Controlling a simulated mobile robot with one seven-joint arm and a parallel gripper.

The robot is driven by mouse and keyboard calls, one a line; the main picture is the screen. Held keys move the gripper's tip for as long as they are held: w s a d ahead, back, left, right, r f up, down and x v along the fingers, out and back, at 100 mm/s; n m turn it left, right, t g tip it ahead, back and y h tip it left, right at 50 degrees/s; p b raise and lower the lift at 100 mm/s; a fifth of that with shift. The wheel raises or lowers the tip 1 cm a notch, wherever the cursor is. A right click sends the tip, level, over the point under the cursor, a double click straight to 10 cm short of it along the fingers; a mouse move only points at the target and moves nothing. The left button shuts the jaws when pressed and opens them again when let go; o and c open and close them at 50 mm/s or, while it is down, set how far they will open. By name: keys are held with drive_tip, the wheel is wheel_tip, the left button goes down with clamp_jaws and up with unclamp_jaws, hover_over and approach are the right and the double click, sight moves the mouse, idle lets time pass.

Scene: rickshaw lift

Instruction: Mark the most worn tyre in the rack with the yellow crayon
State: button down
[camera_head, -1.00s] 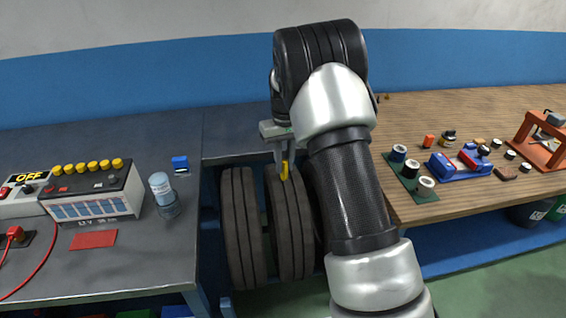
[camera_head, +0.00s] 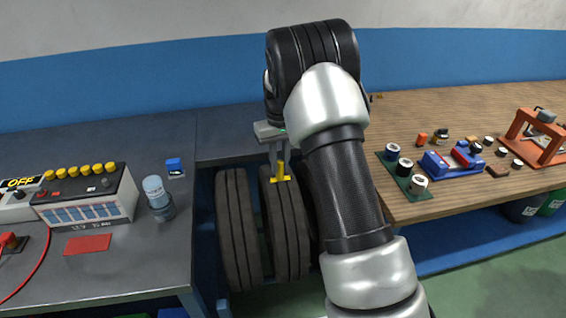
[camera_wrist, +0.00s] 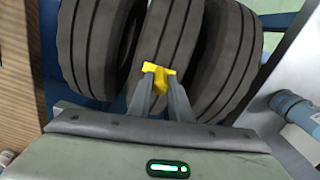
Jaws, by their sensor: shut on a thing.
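Three dark tyres stand side by side in the gap between the benches: a left tyre (camera_head: 239,235), a middle tyre (camera_head: 287,235) and a right one largely hidden behind my arm. All three also show in the wrist view, with the middle tyre (camera_wrist: 172,30) straight ahead of the fingers. My gripper (camera_head: 279,165) is shut on the yellow crayon (camera_wrist: 160,87), pointing at the middle tyre's tread. A short yellow bar (camera_wrist: 150,67) lies across that tread at the crayon's tip. The tip appears to touch the tyre. Groove depths are hard to compare.
The grey bench on the left holds a battery-like box (camera_head: 88,198), a water bottle (camera_head: 155,192), a blue block (camera_head: 174,167) and a red card (camera_head: 88,245). The wooden bench on the right holds a green tray (camera_head: 406,178), a blue vise-like tool (camera_head: 452,162) and an orange press (camera_head: 535,137).

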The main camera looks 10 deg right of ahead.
drive_tip(key=shift+a, duration=0.5)
drive_tip(key=shift+d, duration=0.15)
drive_tip(key=shift+d, duration=0.45)
drive_tip(key=shift+r+p, duration=2.4)
drive_tip(key=shift+r, duration=1.1)
drive_tip(key=shift+a, duration=0.15)
